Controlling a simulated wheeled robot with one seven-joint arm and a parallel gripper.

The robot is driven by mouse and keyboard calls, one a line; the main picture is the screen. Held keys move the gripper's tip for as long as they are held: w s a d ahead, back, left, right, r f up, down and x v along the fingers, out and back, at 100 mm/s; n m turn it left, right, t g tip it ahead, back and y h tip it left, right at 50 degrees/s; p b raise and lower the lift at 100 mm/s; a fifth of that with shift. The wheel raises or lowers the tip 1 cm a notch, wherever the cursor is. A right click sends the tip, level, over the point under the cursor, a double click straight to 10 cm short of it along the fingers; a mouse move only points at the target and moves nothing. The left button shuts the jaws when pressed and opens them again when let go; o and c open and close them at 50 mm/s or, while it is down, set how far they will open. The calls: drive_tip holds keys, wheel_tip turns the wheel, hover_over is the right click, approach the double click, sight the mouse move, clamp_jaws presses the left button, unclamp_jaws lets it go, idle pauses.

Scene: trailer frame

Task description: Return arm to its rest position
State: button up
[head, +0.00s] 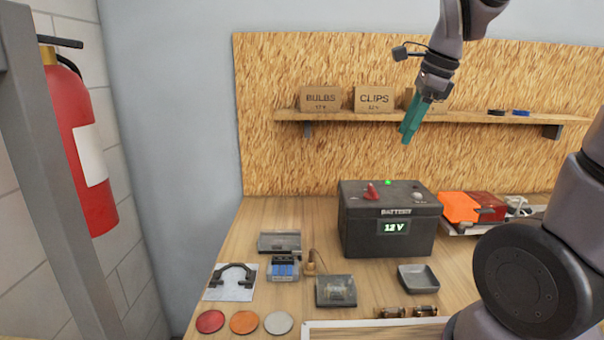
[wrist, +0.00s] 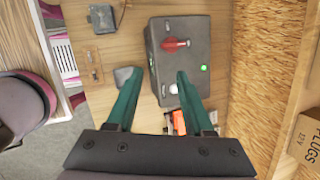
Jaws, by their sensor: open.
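My gripper (head: 410,122) hangs in the air in front of the shelf, above the battery, with its green fingers pointing down. In the wrist view my gripper (wrist: 155,85) shows two green fingers spread apart with nothing between them. The dark battery box (head: 388,222) stands on the bench below, with a red terminal, a lit green light and a "12 V" display. The battery (wrist: 180,60) also shows beyond the fingertips in the wrist view, apart from them. My upper arm links fill the right of the head view.
A shelf (head: 450,117) with boxes runs along the chipboard wall close behind my gripper. The bench (head: 265,218) holds small parts, a grey tray (head: 418,278) and three coloured discs. An orange lamp (head: 458,206) lies right of the battery. A fire extinguisher (head: 80,145) hangs at left.

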drive_tip(key=s+d+r+n+t, duration=0.1)
drive_tip(key=s+r+n+t, duration=0.3)
drive_tip(key=s+n, duration=0.6)
drive_tip(key=shift+d+r+n+h, duration=0.35)
drive_tip(key=shift+n+h, duration=0.05)
drive_tip(key=shift+n, duration=2.5)
